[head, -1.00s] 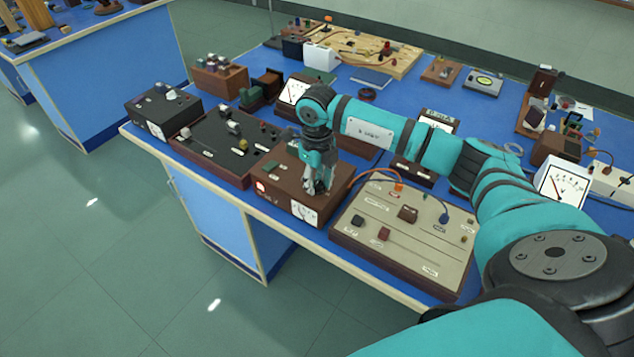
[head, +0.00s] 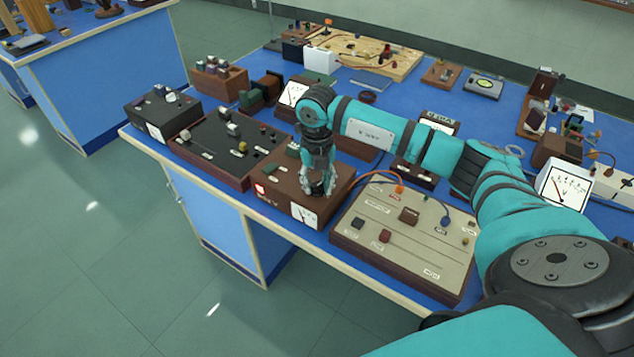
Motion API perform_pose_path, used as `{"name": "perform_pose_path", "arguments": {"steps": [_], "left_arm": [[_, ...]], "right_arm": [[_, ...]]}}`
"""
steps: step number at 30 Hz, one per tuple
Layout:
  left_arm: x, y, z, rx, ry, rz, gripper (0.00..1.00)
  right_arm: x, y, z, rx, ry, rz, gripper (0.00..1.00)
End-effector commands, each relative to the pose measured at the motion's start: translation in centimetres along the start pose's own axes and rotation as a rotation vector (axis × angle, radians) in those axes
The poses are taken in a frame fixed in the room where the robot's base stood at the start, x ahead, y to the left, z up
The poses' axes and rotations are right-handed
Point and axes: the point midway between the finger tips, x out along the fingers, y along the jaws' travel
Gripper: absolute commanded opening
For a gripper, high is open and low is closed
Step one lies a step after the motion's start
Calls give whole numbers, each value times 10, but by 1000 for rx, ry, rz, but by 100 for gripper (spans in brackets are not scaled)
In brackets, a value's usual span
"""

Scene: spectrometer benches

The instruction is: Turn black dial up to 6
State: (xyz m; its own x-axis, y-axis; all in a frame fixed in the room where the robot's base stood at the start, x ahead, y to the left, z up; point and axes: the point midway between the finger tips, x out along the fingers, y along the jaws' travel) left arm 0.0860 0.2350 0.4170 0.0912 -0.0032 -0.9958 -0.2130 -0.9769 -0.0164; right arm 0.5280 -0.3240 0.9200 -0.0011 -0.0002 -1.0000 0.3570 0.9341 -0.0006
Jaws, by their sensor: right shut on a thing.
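The black dial (head: 317,188) sits on top of a brown box (head: 275,185) with a white meter on its front, near the front edge of the blue bench. My right gripper (head: 318,190) points down over the box, with its fingers around the dial and shut on it. The fingers hide much of the dial, and its scale and pointer setting cannot be read. My left gripper is not in view.
A beige circuit board (head: 400,240) with an orange cable lies just right of the brown box. A dark panel (head: 225,148) with knobs lies to its left. Several instruments and a wooden board (head: 400,62) stand behind. The floor in front is clear.

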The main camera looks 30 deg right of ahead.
Motion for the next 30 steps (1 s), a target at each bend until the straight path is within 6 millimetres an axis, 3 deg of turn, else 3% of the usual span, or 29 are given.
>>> {"name": "perform_pose_path", "arguments": {"steps": [12, 13, 18, 26, 30], "left_arm": [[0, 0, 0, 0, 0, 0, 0], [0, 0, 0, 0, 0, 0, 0], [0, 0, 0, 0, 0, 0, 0], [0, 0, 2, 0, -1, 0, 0], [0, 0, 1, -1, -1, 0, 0]], "right_arm": [[-2, 0, 2, 8, -5, 1, 0], [-2, 0, 2, 8, -5, 1, 33], [-1, 0, 1, 7, -3, 1, 53], [-1, 0, 0, 6, -2, 1, 53], [-13, 0, 1, 5, -4, 2, 53]]}}
